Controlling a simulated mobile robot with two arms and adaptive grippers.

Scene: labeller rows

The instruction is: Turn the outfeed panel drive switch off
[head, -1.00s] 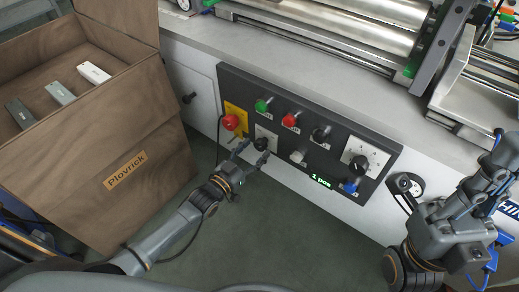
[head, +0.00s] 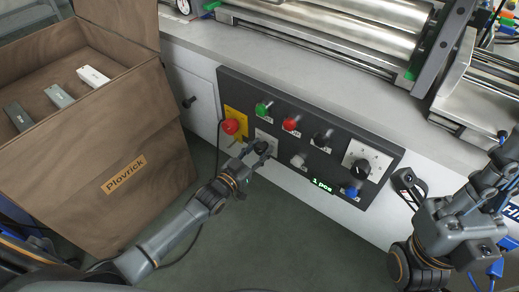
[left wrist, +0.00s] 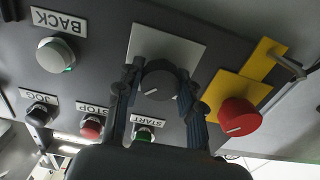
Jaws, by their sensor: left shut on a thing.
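The outfeed panel (head: 300,135) is a dark plate on the front of the pale machine. A black rotary knob (left wrist: 158,80) with a white pointer line sits on a white plate (left wrist: 195,52) there. My left gripper (head: 258,149) is shut on this knob, one finger on each side in the left wrist view (left wrist: 158,95). The knob is mostly hidden by the fingers in the head view. Beside it is a red rotary knob (left wrist: 238,117) on a yellow plate, also visible in the head view (head: 231,126). My right gripper (head: 503,150) is at the right edge, its fingers unclear.
Green (head: 263,108), red (head: 291,124) and black (head: 322,136) buttons sit close to the gripper. A larger black dial (head: 361,168) and a lit "1 pcs" display (head: 323,185) are further right. A brown Plovrick box (head: 150,200) stands left of the arm.

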